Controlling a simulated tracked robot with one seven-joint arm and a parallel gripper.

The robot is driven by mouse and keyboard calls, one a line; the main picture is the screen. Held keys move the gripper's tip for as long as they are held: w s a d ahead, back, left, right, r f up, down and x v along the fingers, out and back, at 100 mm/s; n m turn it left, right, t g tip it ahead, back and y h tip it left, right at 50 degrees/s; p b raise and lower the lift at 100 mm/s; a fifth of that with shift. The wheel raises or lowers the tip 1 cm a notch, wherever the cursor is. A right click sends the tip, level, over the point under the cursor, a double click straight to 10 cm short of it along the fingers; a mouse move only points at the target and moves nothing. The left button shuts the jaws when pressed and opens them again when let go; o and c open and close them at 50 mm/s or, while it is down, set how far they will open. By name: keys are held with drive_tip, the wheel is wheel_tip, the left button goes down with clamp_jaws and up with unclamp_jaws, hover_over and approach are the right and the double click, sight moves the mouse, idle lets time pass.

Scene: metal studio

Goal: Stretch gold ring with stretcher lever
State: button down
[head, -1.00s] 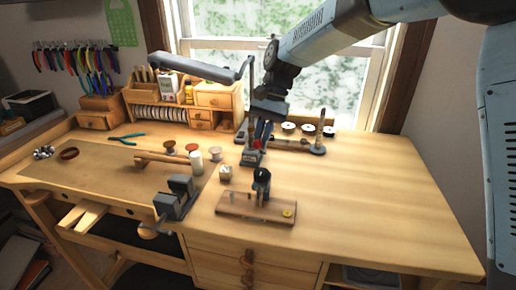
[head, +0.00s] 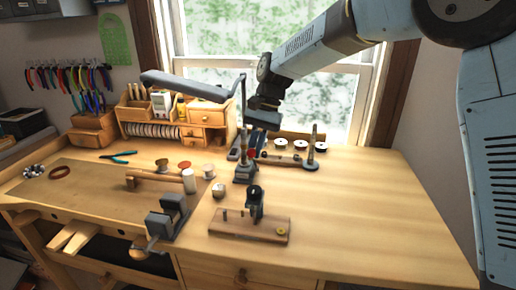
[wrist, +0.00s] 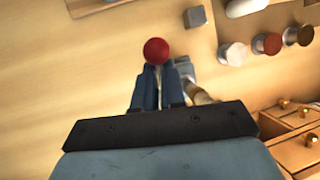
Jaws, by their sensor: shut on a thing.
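The ring stretcher (head: 243,174) stands on the bench with its spindle upright. The red ball knob (head: 252,154) of its lever shows beside the spindle. In the wrist view the red knob (wrist: 156,51) sits at the tips of my gripper (wrist: 158,85), whose blue fingers are shut on the lever just below the knob. A brass-coloured part of the stretcher (wrist: 198,95) shows beside the fingers. In the head view my gripper (head: 257,146) is partly hidden behind the stretcher's spindle. I cannot make out the gold ring with certainty.
A wooden board with a black post (head: 250,228) stands in front of the stretcher. A grey vise (head: 171,215) is at the bench's front edge. A grey lamp arm (head: 184,86) reaches close to my gripper. The bench (head: 370,210) is clear on the right.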

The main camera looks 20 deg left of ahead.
drive_tip(key=c, duration=1.5)
unclamp_jaws()
drive_tip(key=shift+w+a+f, duration=0.1)
drive_tip(key=shift+a+f, duration=0.05)
drive_tip(key=shift+a, duration=0.05)
drive_tip(key=o, duration=0.5)
drive_tip(key=shift+d, duration=0.1)
drive_tip(key=v, duration=1.3)
drive_tip(key=shift+w+r, duration=0.2)
drive_tip(key=shift+r, duration=0.1)
drive_tip(key=shift+d, duration=0.2)
